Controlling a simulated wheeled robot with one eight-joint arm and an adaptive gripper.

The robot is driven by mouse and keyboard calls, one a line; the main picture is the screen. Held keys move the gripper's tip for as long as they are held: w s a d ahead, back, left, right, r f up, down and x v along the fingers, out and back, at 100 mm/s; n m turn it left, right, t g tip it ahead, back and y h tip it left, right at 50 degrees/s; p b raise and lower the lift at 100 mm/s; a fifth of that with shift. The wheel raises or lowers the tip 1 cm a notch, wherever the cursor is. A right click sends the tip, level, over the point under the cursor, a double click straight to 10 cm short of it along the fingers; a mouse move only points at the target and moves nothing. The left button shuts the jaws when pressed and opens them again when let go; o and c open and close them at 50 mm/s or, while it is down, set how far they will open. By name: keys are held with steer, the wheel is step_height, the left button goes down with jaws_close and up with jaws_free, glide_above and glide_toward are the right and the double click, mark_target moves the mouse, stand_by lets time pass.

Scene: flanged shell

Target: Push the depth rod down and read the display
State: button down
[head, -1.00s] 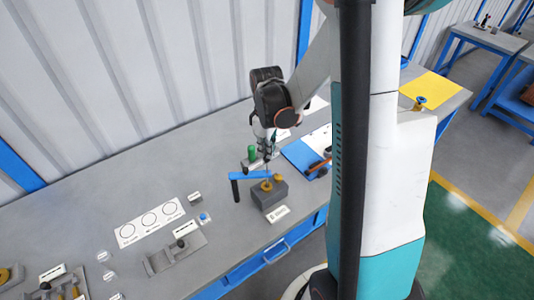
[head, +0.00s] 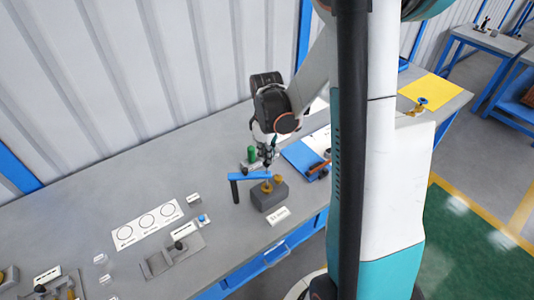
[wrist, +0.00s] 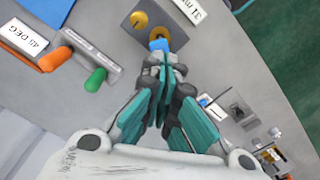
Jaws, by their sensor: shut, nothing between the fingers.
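A grey block (head: 271,198) with brass fittings (head: 267,187) stands near the table's front edge. A blue bar (head: 250,176) with a dark upright leg (head: 235,191) reaches over to it in the head view. My gripper (head: 267,166) is shut and empty, pointing down just above the bar's right end. In the wrist view the shut fingertips (wrist: 160,68) lie close to a small blue piece (wrist: 159,44) over a brass ring on the block (wrist: 120,8). I cannot tell whether they touch. The rod is mostly hidden, and no display reading is legible.
A label (head: 279,216) lies in front of the block; it reads "31 mm" in the wrist view (wrist: 189,9). A sheet with circles (head: 147,224) and a grey fixture (head: 172,256) lie left.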

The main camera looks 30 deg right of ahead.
steer(key=shift+f+b, duration=1.25)
steer(key=shift+f, duration=0.25)
steer(key=shift+r, duration=0.2)
stand_by(0.3)
steer(key=shift+r+p, duration=0.65)
steer(key=shift+r, duration=0.2)
